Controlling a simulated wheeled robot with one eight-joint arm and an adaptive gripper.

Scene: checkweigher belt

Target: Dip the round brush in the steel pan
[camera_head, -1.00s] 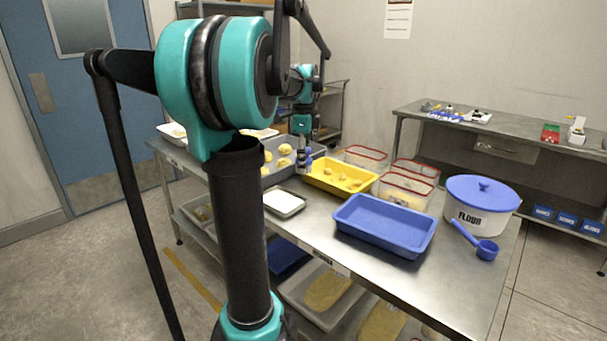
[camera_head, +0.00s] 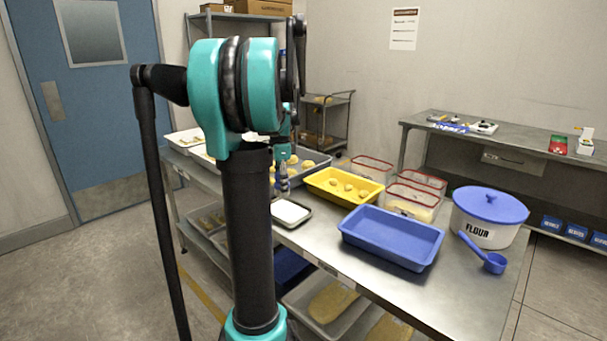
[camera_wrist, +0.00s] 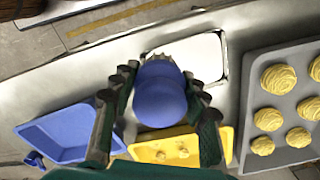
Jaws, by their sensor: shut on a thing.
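My gripper (camera_head: 283,184) is shut on the round brush, which has a rounded blue handle (camera_wrist: 160,100). In the wrist view the fingers (camera_wrist: 161,84) close on both sides of it, and pale bristles show just beyond the handle. The small steel pan (camera_head: 302,222) holds something white and lies on the steel table. In the wrist view the pan (camera_wrist: 225,60) is behind the brush, and the bristles overlap its left part. In the head view the brush is at the pan's far edge. I cannot tell whether the bristles touch the white contents.
A yellow tray (camera_head: 324,194) with dough pieces and a blue tray (camera_head: 385,259) lie to the right. A grey tray of buns (camera_wrist: 252,85) is beside the pan. Red-rimmed tubs, a flour tub (camera_head: 478,232) and a blue scoop (camera_head: 494,262) stand farther right.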

